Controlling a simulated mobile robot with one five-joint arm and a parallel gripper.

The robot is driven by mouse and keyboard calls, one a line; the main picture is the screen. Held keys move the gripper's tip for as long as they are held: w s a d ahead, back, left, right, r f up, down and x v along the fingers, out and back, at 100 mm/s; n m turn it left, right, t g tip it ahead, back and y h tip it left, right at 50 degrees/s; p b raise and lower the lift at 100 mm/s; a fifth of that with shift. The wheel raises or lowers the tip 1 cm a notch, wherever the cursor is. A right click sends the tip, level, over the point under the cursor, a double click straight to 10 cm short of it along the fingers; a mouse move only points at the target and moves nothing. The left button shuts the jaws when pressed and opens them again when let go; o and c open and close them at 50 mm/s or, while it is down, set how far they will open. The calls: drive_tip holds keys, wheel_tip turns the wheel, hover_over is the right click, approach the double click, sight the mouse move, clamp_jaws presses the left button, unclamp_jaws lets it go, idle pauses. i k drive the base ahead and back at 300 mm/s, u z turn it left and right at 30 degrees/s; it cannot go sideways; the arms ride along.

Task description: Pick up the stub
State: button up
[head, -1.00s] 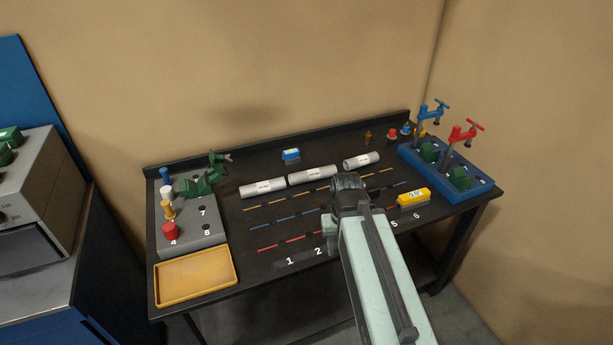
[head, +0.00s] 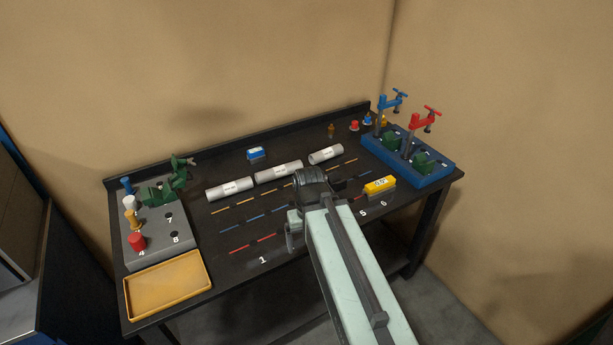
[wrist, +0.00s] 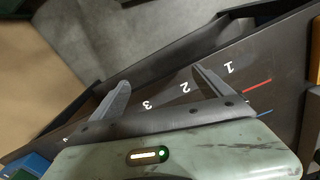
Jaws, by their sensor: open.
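No piece in view is marked as the stub, and I cannot tell which one it is. Short coloured pegs stand in the grey numbered block at the left, among them a red peg (head: 137,242) and an orange peg (head: 134,219). Small pieces stand at the back right, including a red one (head: 353,126). My gripper (wrist: 160,92) is open and empty over the front of the dark table, near printed numbers 1, 2 and 3. In the head view my arm hides most of the gripper and part of the table's front.
White labelled cylinders (head: 279,171) lie across the table. A yellow labelled block (head: 379,185) sits right of my arm. A yellow tray (head: 168,284) is at the front left. A blue base (head: 440,172) with blue and red clamps stands at the right. A dark green jointed piece (head: 160,190) rests on the grey block.

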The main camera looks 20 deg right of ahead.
sight(285, 170)
drive_tip(key=z, duration=0.05)
drive_tip(key=k, duration=0.5)
drive_tip(key=z, duration=0.65)
drive_tip(key=i, duration=1.65)
drive_tip(key=u, duration=3.5)
